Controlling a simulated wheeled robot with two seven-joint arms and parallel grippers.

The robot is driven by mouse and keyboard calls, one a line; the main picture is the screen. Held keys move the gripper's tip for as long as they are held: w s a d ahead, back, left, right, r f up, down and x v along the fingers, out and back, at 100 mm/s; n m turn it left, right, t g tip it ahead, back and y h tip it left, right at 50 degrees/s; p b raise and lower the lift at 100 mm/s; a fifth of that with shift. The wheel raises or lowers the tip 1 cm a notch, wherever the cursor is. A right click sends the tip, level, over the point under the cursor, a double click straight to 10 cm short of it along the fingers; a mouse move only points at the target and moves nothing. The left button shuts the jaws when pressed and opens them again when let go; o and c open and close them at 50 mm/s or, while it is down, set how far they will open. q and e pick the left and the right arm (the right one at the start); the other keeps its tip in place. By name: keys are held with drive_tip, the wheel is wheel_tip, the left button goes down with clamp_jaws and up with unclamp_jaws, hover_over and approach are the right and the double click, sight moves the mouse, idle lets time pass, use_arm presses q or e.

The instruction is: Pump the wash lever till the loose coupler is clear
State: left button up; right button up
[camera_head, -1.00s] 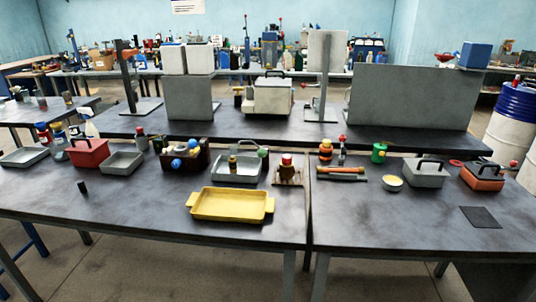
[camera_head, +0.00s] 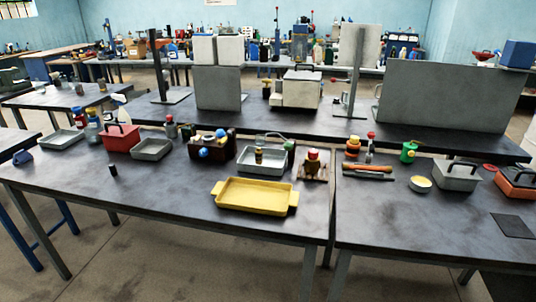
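A grey wash tray (camera_head: 245,168) stands near the middle of the front table. A small brass-and-dark fitting (camera_head: 259,157) stands upright in it; it may be the loose coupler, but it is too small to be sure. A green part with a thin curved line (camera_head: 289,146) is at the tray's back right. I cannot tell which part is the wash lever. A dark brown block with blue knobs (camera_head: 211,147) stands left of the tray. A small dark cylinder (camera_head: 113,170) stands alone on the left of the table. Neither gripper is in view.
A yellow tray (camera_head: 255,208) lies near the front edge. A red carrier (camera_head: 121,140) and a grey tray (camera_head: 151,150) stand to the left. The front left tabletop is mostly clear.

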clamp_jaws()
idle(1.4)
